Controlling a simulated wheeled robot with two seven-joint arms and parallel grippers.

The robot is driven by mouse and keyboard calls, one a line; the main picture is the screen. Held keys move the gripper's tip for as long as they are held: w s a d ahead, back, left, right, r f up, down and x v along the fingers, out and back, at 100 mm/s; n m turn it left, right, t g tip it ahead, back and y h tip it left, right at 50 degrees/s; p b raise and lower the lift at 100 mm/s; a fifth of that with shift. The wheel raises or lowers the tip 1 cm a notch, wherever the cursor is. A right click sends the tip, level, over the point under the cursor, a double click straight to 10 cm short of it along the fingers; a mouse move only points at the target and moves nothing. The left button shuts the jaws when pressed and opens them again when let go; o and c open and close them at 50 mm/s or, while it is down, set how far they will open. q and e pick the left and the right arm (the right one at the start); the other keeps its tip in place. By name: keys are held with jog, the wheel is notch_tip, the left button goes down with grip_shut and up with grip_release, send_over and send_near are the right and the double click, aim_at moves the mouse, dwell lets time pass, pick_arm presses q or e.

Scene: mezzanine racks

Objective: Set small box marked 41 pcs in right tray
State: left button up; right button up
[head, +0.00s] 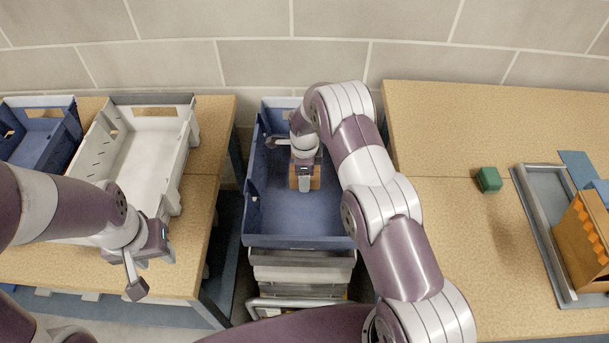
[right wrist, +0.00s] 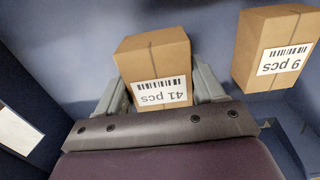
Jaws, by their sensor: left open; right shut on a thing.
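The small box marked 41 pcs is a brown carton with its label upside down in the right wrist view (right wrist: 152,60). My right gripper (head: 304,184) is shut on it, one finger on each side, inside the deep blue crate (head: 262,225). In the head view the gripper hides most of the box. The right tray (head: 533,215) is a shallow grey tray on the right table. My left gripper (head: 150,270) is open and empty over the front of the left table, by the white crate.
A second carton marked 9 pcs (right wrist: 278,42) stands beside the held box. The right tray holds an orange-brown box (head: 582,240) and blue items. A green block (head: 489,180) lies left of it. A white crate (head: 150,150) stands on the left table.

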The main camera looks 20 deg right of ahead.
jog(key=shift+f, duration=0.9)
jog(key=shift+f, duration=0.15)
jog(key=o, duration=1.1)
jog(key=shift+c, duration=0.2)
